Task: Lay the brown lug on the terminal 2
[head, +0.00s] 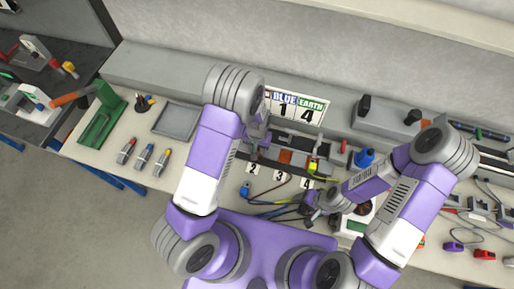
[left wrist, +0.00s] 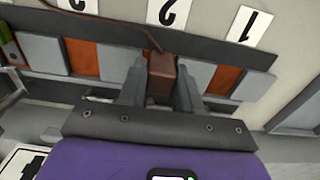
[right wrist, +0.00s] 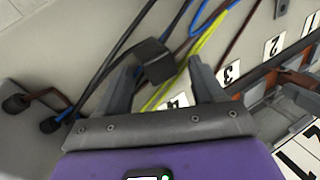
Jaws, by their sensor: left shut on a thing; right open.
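In the left wrist view my left gripper (left wrist: 160,88) is shut on the brown lug (left wrist: 161,68), whose brown cable runs up and left. The lug is over the terminal strip (left wrist: 205,75), in line with the card marked 2 (left wrist: 168,12). It hides terminal 2, and I cannot tell whether it touches it. Bare copper pads show on either side (left wrist: 226,79). In the head view my left gripper (head: 256,152) is over the strip. My right gripper (right wrist: 157,85) is open over the bench, with a black lug (right wrist: 156,62) between or just beyond its fingers.
A yellow-green lug (head: 313,167) is at the strip near card 4 (head: 307,183). Blue, black and yellow-green cables (right wrist: 205,50) lie loose in front. A sign (head: 297,106) reads BLUE 1, EARTH 4.

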